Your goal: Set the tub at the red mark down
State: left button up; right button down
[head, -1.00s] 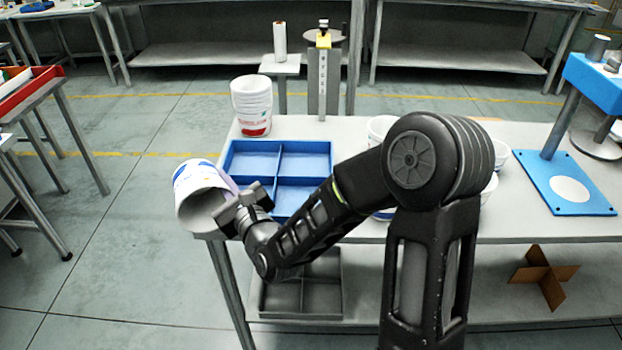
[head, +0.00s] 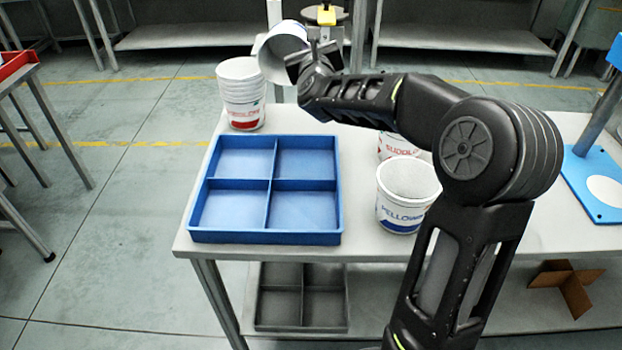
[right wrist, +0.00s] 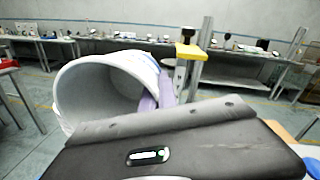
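A white tub (head: 277,52) is held by my right gripper (head: 301,60) above the back of the table. It is tilted, its open mouth facing me, and it looks empty. In the right wrist view the tub (right wrist: 100,92) lies left of centre, with purple finger pads against its wall. The upright post with a yellow slider (head: 326,15) stands behind it; it also shows in the right wrist view (right wrist: 190,52). I cannot make out a red mark on the post or table. My left gripper is out of view.
A stack of white tubs (head: 240,97) stands at the table's back left. A blue four-compartment tray (head: 265,238) is empty at front left. Tubs with blue (head: 406,200) and red (head: 396,147) lettering stand right of it. A blue plate (head: 592,205) is at far right.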

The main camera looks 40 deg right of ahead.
notch_tip(320, 180, down, 14)
jog(key=shift+r, duration=0.2)
dwell(0.4)
notch_tip(320, 180, down, 4)
jog(key=shift+a+f, duration=0.1)
jog(key=shift+f, duration=0.15)
jog(key=shift+f, duration=0.15)
jog(key=c, duration=1.7)
grip_release()
